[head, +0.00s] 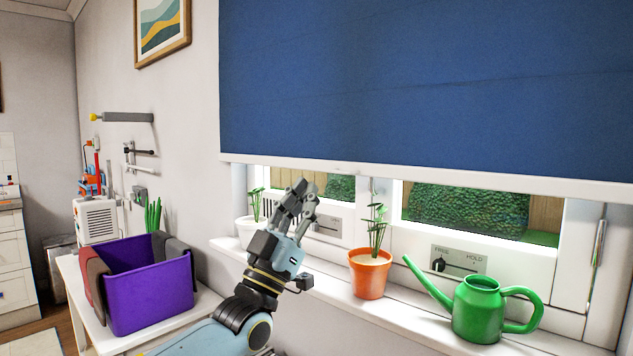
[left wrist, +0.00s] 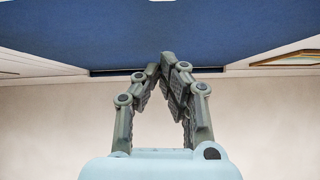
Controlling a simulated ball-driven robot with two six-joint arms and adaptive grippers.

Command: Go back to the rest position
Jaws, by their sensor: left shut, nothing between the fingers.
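My left gripper (head: 305,190) is raised in front of the window sill, with its fingers pointing up. In the left wrist view its fingertips (left wrist: 168,60) meet, and nothing is between them. The left arm comes up from the bottom of the head view. Behind the fingertips, the wrist view shows the blue blind (left wrist: 150,30) and pale wall. My right gripper is not in view.
On the sill (head: 340,296) stand a white pot (head: 247,229), an orange pot (head: 369,277) and a green watering can (head: 478,312). The blue blind (head: 420,85) hangs above. A purple bin (head: 150,295) stands on a white table at left.

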